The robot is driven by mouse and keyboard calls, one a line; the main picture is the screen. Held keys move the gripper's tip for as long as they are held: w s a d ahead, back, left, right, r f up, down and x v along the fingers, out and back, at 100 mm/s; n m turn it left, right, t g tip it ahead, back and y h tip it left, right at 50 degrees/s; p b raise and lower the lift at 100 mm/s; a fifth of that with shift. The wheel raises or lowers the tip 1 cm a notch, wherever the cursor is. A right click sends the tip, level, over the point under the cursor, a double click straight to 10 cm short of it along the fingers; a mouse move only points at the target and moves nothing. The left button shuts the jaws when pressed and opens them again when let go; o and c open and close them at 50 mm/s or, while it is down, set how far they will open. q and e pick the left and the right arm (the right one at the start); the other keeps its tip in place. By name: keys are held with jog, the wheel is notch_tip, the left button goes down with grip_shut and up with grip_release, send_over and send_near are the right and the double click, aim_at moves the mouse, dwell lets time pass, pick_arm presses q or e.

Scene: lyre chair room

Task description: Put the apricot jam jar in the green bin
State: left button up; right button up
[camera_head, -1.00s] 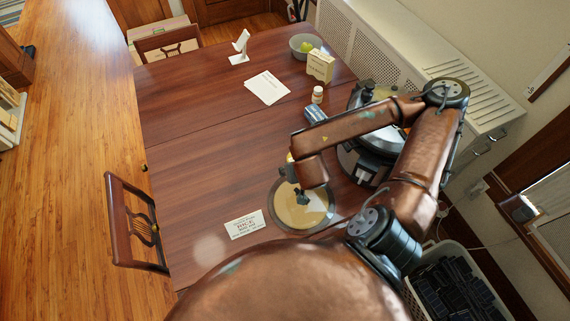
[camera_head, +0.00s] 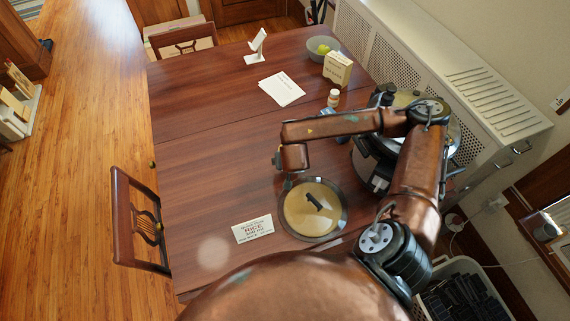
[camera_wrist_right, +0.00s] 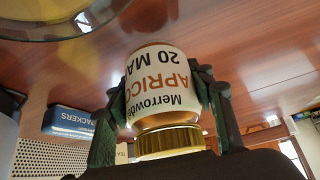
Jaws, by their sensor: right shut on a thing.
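The apricot jam jar (camera_wrist_right: 163,92) has a gold lid and a white label with orange lettering. It fills the middle of the right wrist view, upside down in that picture. My right gripper (camera_wrist_right: 160,82) is shut on it, with dark fingers on both sides. My left gripper is not in view. I see no green bin in these frames.
The round lid (camera_head: 299,213) lies on the table (camera_head: 220,150) beside a printed card (camera_head: 252,229). A large cooker (camera_head: 372,172) stands to the right. Papers, a small bottle (camera_head: 333,97), a box (camera_head: 338,68) and a bowl (camera_head: 314,53) sit farther back. The table's left half is mostly clear.

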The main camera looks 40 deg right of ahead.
jog(key=shift+w+a+f, duration=0.1)
jog(key=shift+w+f, duration=0.1)
jog(key=shift+w, duration=0.05)
jog(key=f, duration=0.3)
jog(key=shift+w+f, duration=0.2)
jog(key=shift+f, duration=0.1)
jog(key=shift+b, duration=0.3)
jog(key=o, duration=1.1)
jog(key=shift+f, duration=0.2)
jog(key=o, duration=0.4)
jog(key=shift+r, duration=0.1)
jog(key=shift+o, duration=0.2)
